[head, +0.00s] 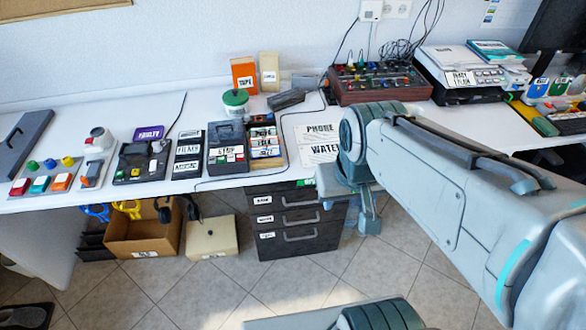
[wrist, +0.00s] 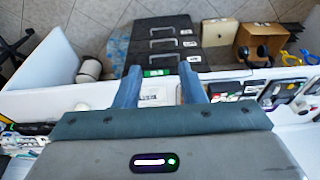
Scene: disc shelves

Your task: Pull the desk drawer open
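A dark drawer unit (head: 272,228) stands under the white desk. It has several labelled drawers with pale bar handles, and they look shut. The top drawer's handle (head: 302,203) is close below the desk edge. In the wrist view the unit (wrist: 190,32) lies beyond my fingertips, with its handles in a row. My gripper (wrist: 159,75) has its two fingers spread with nothing between them. In the head view my gripper (head: 367,217) is just right of the unit and partly hidden by my arm. It appears apart from the handles.
The white desk (head: 230,186) overhangs the unit and carries devices, boxes and a red-brown control panel (head: 380,83). A cardboard box (head: 147,237) and a cream box (head: 212,238) sit on the floor to the left. The tiled floor in front of the drawers is clear.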

